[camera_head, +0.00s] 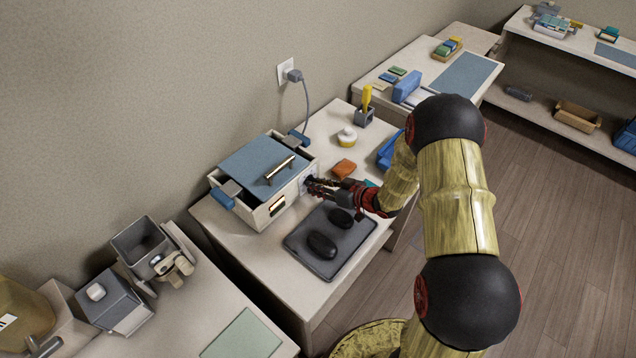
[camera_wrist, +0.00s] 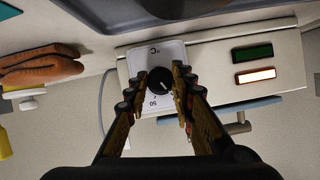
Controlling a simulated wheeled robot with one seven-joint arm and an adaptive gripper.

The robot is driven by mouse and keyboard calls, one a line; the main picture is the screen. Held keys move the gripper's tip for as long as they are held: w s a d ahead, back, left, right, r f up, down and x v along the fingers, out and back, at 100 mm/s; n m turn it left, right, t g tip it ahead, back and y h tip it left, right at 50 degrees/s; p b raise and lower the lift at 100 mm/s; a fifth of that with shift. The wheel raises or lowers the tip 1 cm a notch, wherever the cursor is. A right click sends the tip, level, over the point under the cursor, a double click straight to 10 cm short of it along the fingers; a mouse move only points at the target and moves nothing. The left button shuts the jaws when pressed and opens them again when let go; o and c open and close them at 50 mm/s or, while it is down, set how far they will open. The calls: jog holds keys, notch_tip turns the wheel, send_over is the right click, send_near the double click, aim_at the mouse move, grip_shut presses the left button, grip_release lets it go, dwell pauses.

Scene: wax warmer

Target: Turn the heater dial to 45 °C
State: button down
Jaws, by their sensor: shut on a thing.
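The heater dial (camera_wrist: 159,81) is a round black knob with a light pointer mark, set on a white scale plate (camera_wrist: 143,58) that shows "°C" and "50". My gripper (camera_wrist: 161,92) has its two fingers on either side of the dial, shut on it. The exact temperature under the pointer is too small to read. The wax warmer (camera_head: 262,180) is a cream box with a blue lid and a brass handle. In the head view my gripper (camera_head: 318,186) meets its right face, and the dial is mostly hidden there by the fingers.
On the warmer's front, a dark green panel (camera_wrist: 252,53) sits beside a lit orange one (camera_wrist: 256,76). A dark tray (camera_head: 318,258) with two black oval objects lies in front.

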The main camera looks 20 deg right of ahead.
dwell(0.3)
jog(key=c, duration=1.6)
grip_release()
jog(key=shift+o, duration=0.3)
jog(key=v, duration=1.2)
